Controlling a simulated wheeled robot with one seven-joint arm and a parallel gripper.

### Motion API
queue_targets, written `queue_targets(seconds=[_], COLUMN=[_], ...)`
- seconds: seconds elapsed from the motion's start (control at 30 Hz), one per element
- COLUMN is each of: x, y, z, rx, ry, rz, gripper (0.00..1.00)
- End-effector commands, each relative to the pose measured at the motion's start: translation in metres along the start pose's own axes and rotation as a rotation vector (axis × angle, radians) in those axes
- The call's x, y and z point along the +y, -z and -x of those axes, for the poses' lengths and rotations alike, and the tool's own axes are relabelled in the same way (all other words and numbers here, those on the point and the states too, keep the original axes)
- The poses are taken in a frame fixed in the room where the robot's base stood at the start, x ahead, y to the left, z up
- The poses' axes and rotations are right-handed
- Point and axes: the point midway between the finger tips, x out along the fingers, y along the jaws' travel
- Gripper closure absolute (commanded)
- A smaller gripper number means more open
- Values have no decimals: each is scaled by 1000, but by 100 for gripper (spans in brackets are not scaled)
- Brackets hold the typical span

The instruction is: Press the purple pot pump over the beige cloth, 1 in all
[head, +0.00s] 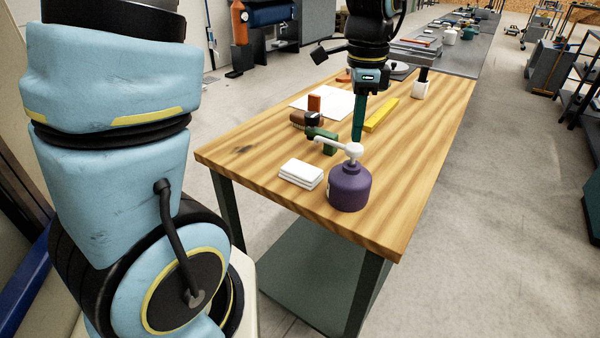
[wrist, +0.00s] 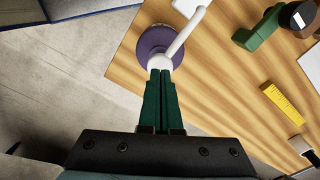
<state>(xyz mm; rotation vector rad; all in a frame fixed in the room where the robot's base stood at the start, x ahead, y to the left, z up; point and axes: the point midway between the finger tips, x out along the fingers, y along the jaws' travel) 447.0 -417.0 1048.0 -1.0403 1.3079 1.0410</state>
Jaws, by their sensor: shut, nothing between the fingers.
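The purple pot (head: 349,189) stands upright near the front edge of the wooden table, with a white pump head (head: 353,151) on top. Its white spout points left in the head view, toward the folded off-white cloth (head: 301,173) lying beside the pot. My gripper (head: 357,139) is shut and empty, pointing down with its green fingertips right at the pump head. In the wrist view the fingertips (wrist: 161,72) meet the edge of the white pump head (wrist: 160,61) above the purple pot (wrist: 150,46). I cannot tell whether they touch it.
The table (head: 400,190) is clear right of the pot.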

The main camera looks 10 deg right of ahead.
Motion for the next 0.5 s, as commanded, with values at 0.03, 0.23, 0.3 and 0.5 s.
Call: queue_targets(seconds=[0.03,0.23,0.3,0.5], x=[0,0,0,0], y=[0,0,0,0], z=[0,0,1,15], rx=[0,0,0,1], ry=[0,0,0,1], rz=[0,0,0,0], gripper=[100,100,100,100])
